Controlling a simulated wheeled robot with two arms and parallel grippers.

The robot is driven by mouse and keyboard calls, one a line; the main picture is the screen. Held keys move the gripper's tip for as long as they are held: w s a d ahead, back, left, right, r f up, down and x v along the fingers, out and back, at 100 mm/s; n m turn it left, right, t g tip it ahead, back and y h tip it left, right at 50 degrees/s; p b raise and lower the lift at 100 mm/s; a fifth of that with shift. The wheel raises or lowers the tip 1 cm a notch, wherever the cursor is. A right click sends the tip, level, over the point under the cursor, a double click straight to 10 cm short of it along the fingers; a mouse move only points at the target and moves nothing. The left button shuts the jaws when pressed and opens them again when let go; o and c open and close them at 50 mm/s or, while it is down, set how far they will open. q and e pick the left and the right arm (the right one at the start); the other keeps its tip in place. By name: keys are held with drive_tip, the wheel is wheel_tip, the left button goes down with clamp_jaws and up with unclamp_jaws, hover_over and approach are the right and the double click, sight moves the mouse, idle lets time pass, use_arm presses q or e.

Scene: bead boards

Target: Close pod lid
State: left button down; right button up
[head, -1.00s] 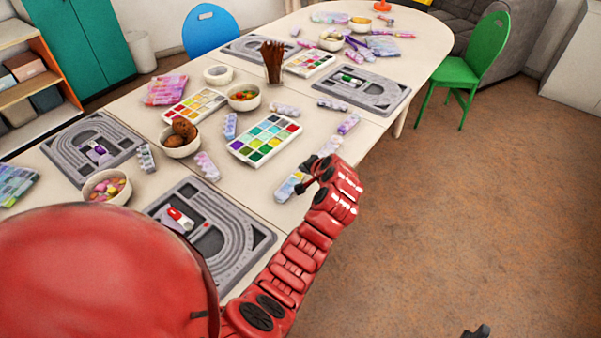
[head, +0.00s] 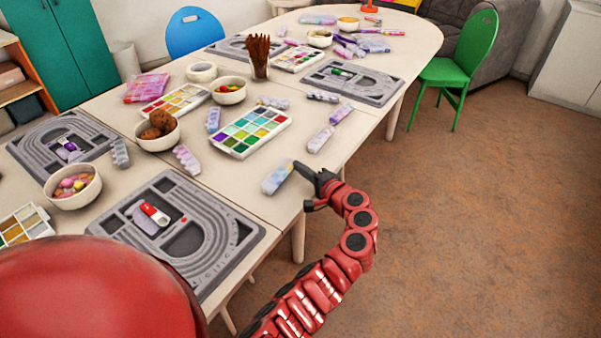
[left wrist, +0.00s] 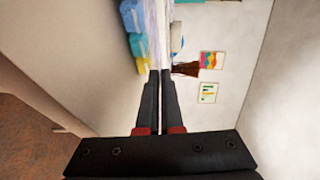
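A small bead pod (head: 277,177) with a pale blue and lilac surface lies at the table's near right edge in the head view. My left gripper (head: 304,172) is just right of it, its fingertips close to the pod's far end; I cannot tell whether they touch. In the left wrist view my left gripper (left wrist: 161,74) has its fingers together, with only a thin slit between them. Beyond the tips is a pale lilac strip (left wrist: 158,25), beside blue and yellow compartments (left wrist: 134,45). The lid's exact angle is unclear. My right gripper is out of view.
Several grey bead boards (head: 190,225) lie on the white table (head: 330,160). A colour palette (head: 250,132), snack bowls (head: 158,131) and more pods (head: 320,138) stand nearby. A green chair (head: 465,65) is at the right.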

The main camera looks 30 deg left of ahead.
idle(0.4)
use_arm(q)
drive_tip(key=c, duration=1.1)
unclamp_jaws()
drive_tip(key=shift+o, duration=0.2)
drive_tip(key=v, duration=1.7)
drive_tip(key=shift+d+f, duration=0.2)
drive_tip(key=shift+d, duration=0.05)
